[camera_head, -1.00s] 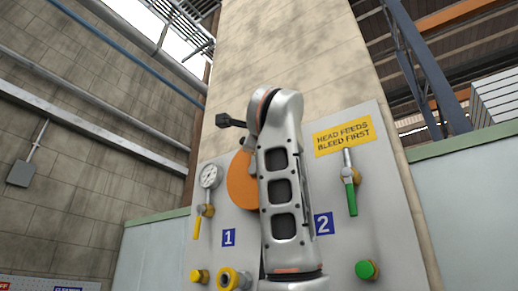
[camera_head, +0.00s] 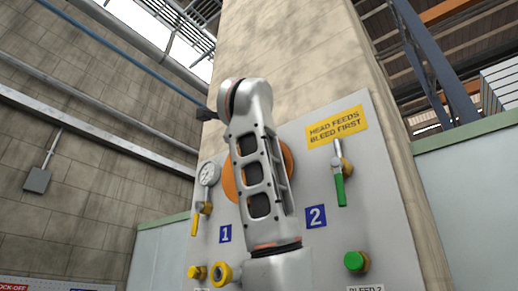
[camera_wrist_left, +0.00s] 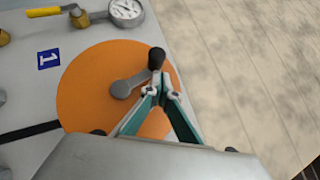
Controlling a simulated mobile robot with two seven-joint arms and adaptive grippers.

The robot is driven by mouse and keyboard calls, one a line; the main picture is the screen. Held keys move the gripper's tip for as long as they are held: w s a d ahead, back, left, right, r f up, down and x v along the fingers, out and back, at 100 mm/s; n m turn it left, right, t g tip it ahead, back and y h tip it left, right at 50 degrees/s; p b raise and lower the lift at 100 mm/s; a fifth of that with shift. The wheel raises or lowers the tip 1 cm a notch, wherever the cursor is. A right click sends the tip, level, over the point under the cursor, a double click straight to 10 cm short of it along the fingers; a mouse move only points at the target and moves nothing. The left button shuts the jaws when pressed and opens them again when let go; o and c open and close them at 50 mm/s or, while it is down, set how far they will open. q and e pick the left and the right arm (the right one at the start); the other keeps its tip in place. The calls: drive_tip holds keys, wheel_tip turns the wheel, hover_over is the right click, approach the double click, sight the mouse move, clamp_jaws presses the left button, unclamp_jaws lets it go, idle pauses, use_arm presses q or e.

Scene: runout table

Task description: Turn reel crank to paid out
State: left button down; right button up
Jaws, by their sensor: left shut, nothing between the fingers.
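The reel is an orange disc (camera_wrist_left: 88,83) on a grey panel. Its crank has a grey arm (camera_wrist_left: 128,83) from the hub and a black knob (camera_wrist_left: 156,58) toward the upper right in the left wrist view. My left gripper (camera_wrist_left: 163,88) has teal fingers, shut and empty, just below the knob in that view. I cannot tell whether they touch it. In the head view my arm covers most of the orange disc (camera_head: 229,180) and hides the crank and the fingers. My right gripper is not in view.
The panel (camera_head: 305,250) also holds a gauge (camera_head: 208,173), a yellow lever (camera_head: 195,225), a green-handled valve (camera_head: 340,190), a green knob (camera_head: 355,262) and yellow fittings (camera_head: 220,273). A yellow sign (camera_head: 337,128) is at the top. Number plates 1 (camera_head: 225,234) and 2 (camera_head: 316,216) flank my arm.

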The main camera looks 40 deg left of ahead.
use_arm(q)
drive_tip(key=a, duration=0.1)
drive_tip(key=s+a+b, duration=0.1)
drive_tip(key=a, duration=0.1)
drive_tip(key=shift+a, duration=0.7)
drive_tip(key=shift+s+a+f+n+g+h+p, duration=0.1)
drive_tip(key=shift+a+f+n+g+h+p, duration=0.15)
drive_tip(key=shift+a+n+g+p, duration=0.3)
drive_tip(key=shift+a+f+n+g+h+p, duration=0.2)
drive_tip(key=shift+a+f+n+g, duration=0.15)
drive_tip(key=shift+n, duration=0.3)
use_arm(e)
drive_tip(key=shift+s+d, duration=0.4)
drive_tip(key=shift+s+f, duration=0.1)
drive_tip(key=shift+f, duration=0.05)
